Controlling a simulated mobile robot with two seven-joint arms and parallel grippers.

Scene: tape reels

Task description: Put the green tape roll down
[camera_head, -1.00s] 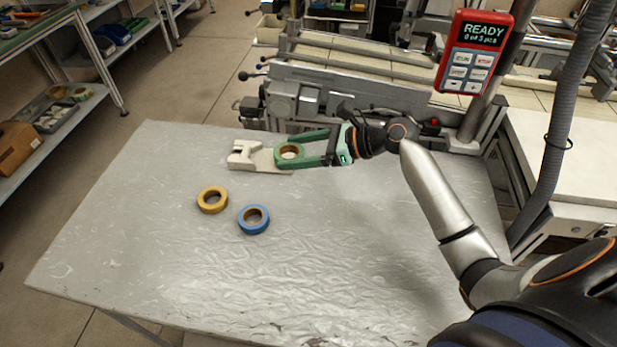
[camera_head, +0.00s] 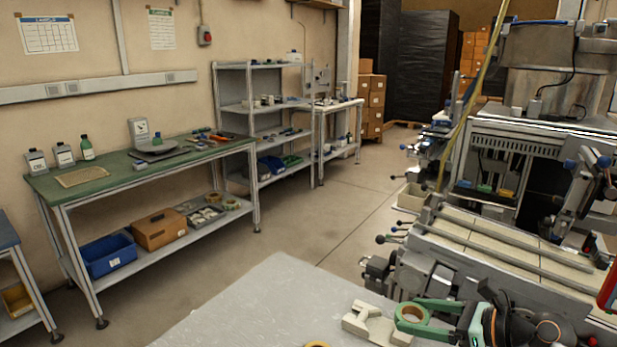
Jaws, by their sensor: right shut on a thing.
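The green tape roll (camera_head: 412,329) is at the bottom right of the head view, held between the green fingers of my right gripper (camera_head: 411,315). The gripper is shut on it from the right side. The roll is at the right end of a pale notched block (camera_head: 362,321) on the grey table (camera_head: 250,305). I cannot tell whether the roll touches the block or hangs just above it. My left gripper is not in view.
The top edge of the yellow tape roll (camera_head: 318,345) shows at the bottom edge of the view. The table left of the block looks clear. A machine (camera_head: 430,270) stands close behind the table. A green-topped workbench (camera_head: 120,175) is at the far left.

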